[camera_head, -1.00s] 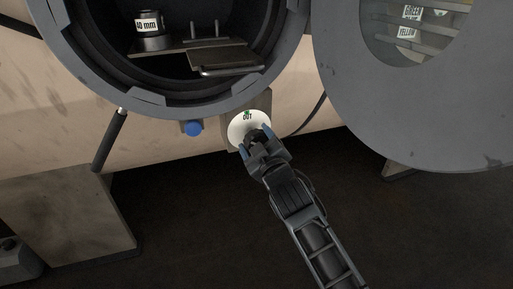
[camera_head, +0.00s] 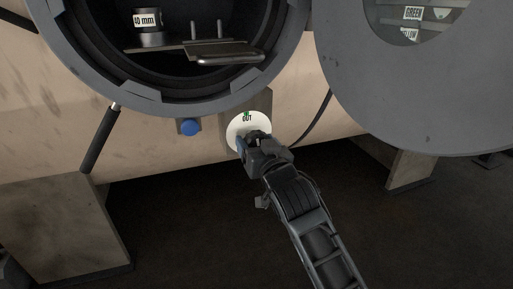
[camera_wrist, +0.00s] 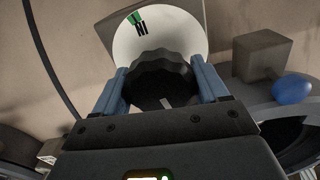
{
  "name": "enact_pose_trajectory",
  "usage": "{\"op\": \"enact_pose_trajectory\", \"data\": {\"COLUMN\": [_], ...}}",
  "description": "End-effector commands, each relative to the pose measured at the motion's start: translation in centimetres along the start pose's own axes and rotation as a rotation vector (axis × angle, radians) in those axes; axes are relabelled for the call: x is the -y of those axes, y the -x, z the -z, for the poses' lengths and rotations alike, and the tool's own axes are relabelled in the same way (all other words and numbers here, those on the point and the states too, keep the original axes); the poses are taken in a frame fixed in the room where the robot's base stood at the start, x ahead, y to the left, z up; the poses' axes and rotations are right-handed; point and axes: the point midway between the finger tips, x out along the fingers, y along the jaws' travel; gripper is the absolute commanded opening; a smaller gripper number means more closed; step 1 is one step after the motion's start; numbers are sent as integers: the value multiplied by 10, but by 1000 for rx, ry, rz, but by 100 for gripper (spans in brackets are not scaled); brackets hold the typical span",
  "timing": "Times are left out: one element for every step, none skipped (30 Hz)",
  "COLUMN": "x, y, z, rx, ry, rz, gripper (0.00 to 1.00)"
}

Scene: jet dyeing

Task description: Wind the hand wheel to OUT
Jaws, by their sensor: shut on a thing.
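The hand wheel is a dark, scalloped knob (camera_wrist: 155,66) in front of a round white dial (camera_head: 236,133). In the head view, OUT stands at the top of the dial beside a small green mark. In the wrist view, letters that look like IN and a green mark show on the dial (camera_wrist: 180,35). A small pale mark shows on the knob's near face. My gripper (camera_wrist: 160,70) is shut on the hand wheel, a blue finger on each side. In the head view, my gripper (camera_head: 256,143) hides most of the wheel and the dial's lower right.
A blue knob (camera_head: 190,127) sits left of the dial. The round vessel opening (camera_head: 180,105) is above, with a 40 mm part (camera_head: 148,30) inside. The open grey door (camera_head: 420,100) hangs at the right. The floor below is clear.

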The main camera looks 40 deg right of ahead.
Motion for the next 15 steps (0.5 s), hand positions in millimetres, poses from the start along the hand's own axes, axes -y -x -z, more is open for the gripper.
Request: {"op": "enact_pose_trajectory", "data": {"x": [-2, -2, -2, -2, -2, -2, -2, -2, -2, -2, -2, -1, -1, -1, -1], "y": [0, 0, 0, 0, 0, 0, 0, 0, 0, 0, 0, 0, 0, 0, 0], "z": [-5, -5, -5, -5, -5, -5, -5, -5, -5, -5, -5, -5, -5, -5, -5], "rx": [9, 9, 10, 10, 10, 10, 10, 10, 11, 11, 11, 11, 11, 11, 11], "ry": [-14, -21, -31, -37, -42, -47, -50, -52, -54, -56, -56, -57, -57, -57, -57], "rz": [-4, -4, -4, -4, -4, -4, -4, -4, -4, -4, -4, -4, -4, -4, -3], "gripper": [43, 43, 43, 43, 43, 43, 43, 43, 43, 43, 43, 43, 43, 43, 43]}}
